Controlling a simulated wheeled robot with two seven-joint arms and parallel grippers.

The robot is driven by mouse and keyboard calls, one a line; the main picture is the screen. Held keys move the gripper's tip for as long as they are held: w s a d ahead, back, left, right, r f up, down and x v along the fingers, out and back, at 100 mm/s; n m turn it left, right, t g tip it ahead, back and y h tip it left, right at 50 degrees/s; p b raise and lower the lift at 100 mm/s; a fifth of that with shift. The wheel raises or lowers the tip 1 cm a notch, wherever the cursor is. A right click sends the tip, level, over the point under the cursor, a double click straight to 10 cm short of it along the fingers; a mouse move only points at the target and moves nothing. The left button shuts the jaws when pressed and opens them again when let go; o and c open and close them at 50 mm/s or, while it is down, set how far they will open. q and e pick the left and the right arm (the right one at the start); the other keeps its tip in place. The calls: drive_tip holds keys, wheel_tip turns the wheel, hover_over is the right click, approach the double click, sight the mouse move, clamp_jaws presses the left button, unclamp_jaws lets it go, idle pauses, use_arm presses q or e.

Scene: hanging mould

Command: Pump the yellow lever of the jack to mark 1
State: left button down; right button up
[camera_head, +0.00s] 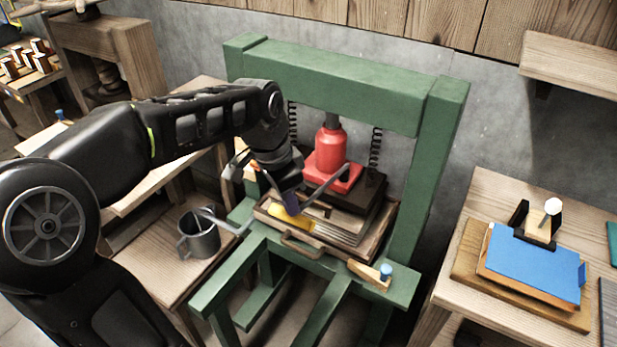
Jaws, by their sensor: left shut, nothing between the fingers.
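The red jack (331,150) stands on a red plate inside the green press frame (330,85). A grey rod slants from its base down to the left. The yellow lever grip (291,217) shows low over the wooden tray (345,241). My left gripper (289,203) is shut with nothing in it. Its fingertips are just above the yellow grip; I cannot tell whether they touch it. The wrist hides part of the frame's left side. No numbered mark can be made out. My right gripper is not in view.
A grey metal mug (199,237) stands on the low wooden table at left. A blue-tipped wooden piece (372,273) lies on the frame's front rail. Springs hang beside the jack. A blue sheet (535,262) on boards lies on the right table.

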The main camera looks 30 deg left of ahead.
sight(291, 219)
use_arm(q)
wheel_tip(291, 219, up, 2)
drive_tip(key=shift+p, duration=0.35)
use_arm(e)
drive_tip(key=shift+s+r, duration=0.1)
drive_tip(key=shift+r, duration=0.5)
use_arm(q)
drive_tip(key=shift+f, duration=0.1)
wheel_tip(291, 219, down, 7)
drive_tip(key=b, duration=0.5)
drive_tip(key=shift+b, duration=0.3)
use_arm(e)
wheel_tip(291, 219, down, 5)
use_arm(q)
wheel_tip(291, 219, up, 7)
drive_tip(key=p, duration=0.5)
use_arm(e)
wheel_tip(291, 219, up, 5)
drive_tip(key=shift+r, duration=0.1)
use_arm(q)
wheel_tip(291, 219, up, 6)
drive_tip(key=p, duration=0.5)
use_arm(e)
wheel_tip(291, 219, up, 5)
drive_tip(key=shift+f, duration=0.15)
